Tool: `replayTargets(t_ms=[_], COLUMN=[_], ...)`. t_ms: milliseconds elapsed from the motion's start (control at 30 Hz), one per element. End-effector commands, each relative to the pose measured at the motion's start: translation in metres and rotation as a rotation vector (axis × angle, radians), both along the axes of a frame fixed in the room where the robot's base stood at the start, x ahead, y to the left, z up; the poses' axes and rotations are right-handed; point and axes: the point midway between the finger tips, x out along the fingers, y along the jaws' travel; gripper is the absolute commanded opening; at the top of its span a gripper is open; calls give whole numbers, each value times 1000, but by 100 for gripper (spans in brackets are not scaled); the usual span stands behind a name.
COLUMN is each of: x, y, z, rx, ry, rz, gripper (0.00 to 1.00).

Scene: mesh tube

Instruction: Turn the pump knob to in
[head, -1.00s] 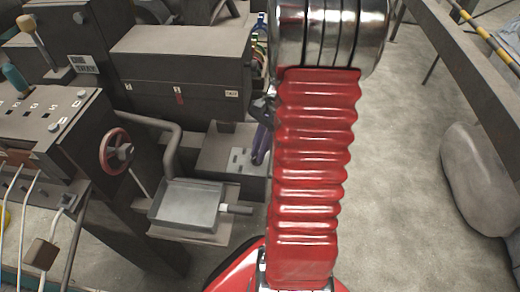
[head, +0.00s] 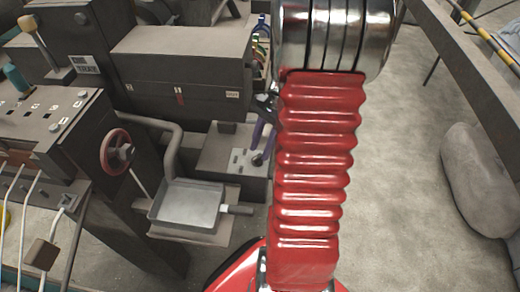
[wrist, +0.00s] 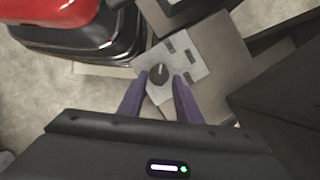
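The pump knob (wrist: 159,76) is a small round black knob with a pale pointer mark, on a light grey plate (wrist: 186,48) with small dark labels too small to read. In the head view the knob (head: 257,158) sits on the same plate (head: 238,163), left of my red arm. My gripper (wrist: 160,80) is open, its two purple fingers apart with the knob showing between their tips. In the head view my gripper (head: 263,138) is just above the knob, partly hidden by my arm. Whether the fingers touch the knob cannot be told.
A grey tray (head: 187,205) stands left of the plate. A red handwheel (head: 116,151) and a dark machine box (head: 180,65) are further left and behind. A grey boulder-like object (head: 480,180) lies at the right; the floor between is clear.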

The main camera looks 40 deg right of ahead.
Motion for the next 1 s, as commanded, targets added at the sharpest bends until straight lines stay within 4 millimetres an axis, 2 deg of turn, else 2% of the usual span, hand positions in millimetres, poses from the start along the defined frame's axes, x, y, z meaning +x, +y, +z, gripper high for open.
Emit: replayTargets(t_ms=[600,800,1000], x=[1,0,0], y=[-40,-46,-47], z=[95,110,111], rx=[-4,-4,-3], ry=[-3,-2,-2], rz=[0,0,0], gripper=[31,31,31])
